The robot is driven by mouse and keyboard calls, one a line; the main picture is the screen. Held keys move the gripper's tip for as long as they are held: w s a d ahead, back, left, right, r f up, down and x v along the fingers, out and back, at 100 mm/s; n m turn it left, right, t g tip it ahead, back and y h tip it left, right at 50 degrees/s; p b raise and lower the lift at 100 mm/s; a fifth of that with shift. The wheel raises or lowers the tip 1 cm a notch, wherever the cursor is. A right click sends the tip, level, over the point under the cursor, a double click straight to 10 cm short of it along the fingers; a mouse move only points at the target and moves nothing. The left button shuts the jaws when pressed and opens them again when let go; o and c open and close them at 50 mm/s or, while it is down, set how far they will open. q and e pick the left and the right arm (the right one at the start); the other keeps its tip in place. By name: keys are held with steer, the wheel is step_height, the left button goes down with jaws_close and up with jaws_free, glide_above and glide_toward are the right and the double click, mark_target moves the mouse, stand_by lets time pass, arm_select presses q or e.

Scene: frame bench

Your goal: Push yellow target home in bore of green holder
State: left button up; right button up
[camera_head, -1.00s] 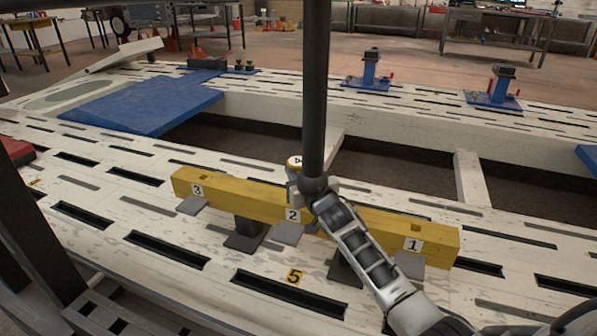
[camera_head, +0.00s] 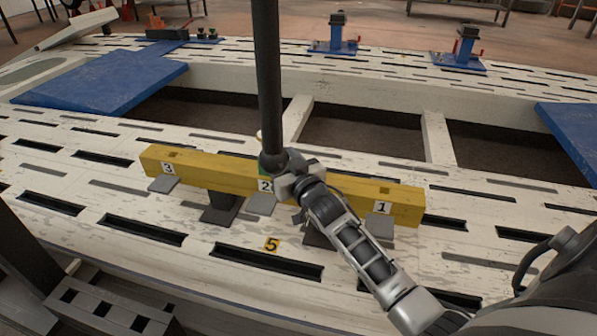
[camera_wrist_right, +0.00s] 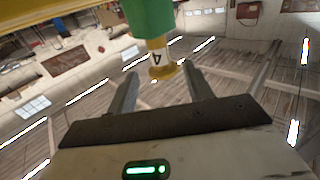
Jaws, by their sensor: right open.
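The yellow target (camera_wrist_right: 158,62), marked 4, sticks out of the end of the green holder (camera_wrist_right: 152,18) in the right wrist view. How deep it sits in the bore is hidden. My right gripper (camera_wrist_right: 160,75) is open, with one finger on each side of the target's exposed end; I cannot tell whether they touch it. In the head view my right gripper (camera_head: 286,182) is at the middle of the yellow beam, near label 2. There, only a sliver of the green holder (camera_head: 264,169) shows. My left gripper is not in view.
The yellow beam (camera_head: 205,172) lies on dark supports on the slotted white frame bench (camera_head: 110,222). A dark vertical pole (camera_head: 267,80) crosses the head view and blocks part of the work area. Blue plates (camera_head: 105,82) and blue clamps (camera_head: 335,35) stand farther back.

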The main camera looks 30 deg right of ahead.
arm_select(q)
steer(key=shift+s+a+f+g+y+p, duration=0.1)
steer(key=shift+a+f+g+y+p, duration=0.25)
steer(key=shift+p, duration=0.4)
arm_select(e)
steer(key=s, duration=0.9)
steer(key=shift+a, duration=0.25)
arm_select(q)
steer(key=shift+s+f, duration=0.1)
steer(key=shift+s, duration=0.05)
arm_select(e)
steer(key=shift+w, duration=0.1)
